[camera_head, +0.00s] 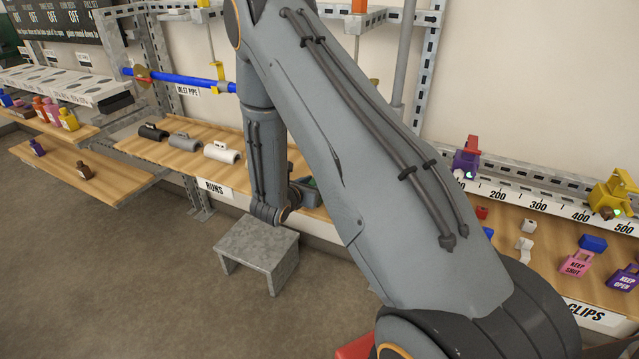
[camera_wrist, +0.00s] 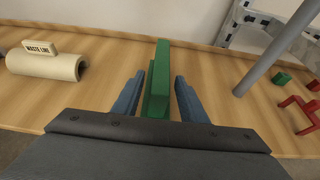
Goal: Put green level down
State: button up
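The green level (camera_wrist: 159,78) is a long green bar in the middle of the wrist view, between the two blue fingers of my gripper (camera_wrist: 159,84). Narrow gaps show between the bar and the fingers, clearest on the right side, so the gripper looks open around it. The near end of the bar is hidden by my gripper's body. The bar is over the wooden shelf (camera_wrist: 105,65); I cannot tell whether it rests on it. In the head view my arm hides most of this spot, with only a bit of dark green showing beside the wrist.
A cream half-pipe marked WASTE LINE (camera_wrist: 45,63) lies to the left on the shelf. A grey post (camera_wrist: 270,50) and red clip (camera_wrist: 300,108) stand to the right. A grey step stool (camera_head: 257,248) is on the floor below. The shelf between half-pipe and gripper is clear.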

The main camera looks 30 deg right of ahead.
jog(key=b+v, duration=0.1)
jog(key=v, duration=0.5)
jog(key=shift+s+a, duration=0.1)
jog(key=shift+a, duration=0.1)
jog(key=s+d+r+m+g+y, duration=0.1)
jog(key=s+r+m+g, duration=0.2)
jog(key=s+m+g, duration=0.5)
jog(key=s+d+r+m+g+y, duration=0.15)
jog(key=s+m, duration=0.35)
jog(key=s, duration=0.6)
jog(key=s+a+r+m+t+y, duration=0.1)
jog(key=s+a+r+m+y, duration=0.1)
jog(key=a+m, duration=0.4)
jog(key=s+a+r+m+y, duration=0.3)
jog(key=s+a+m+y, duration=0.1)
jog(key=a+m+y, duration=0.2)
jog(key=shift+s+a+r+m+t, duration=0.25)
jog(key=shift+a+m+t, duration=0.1)
jog(key=shift+a, duration=0.2)
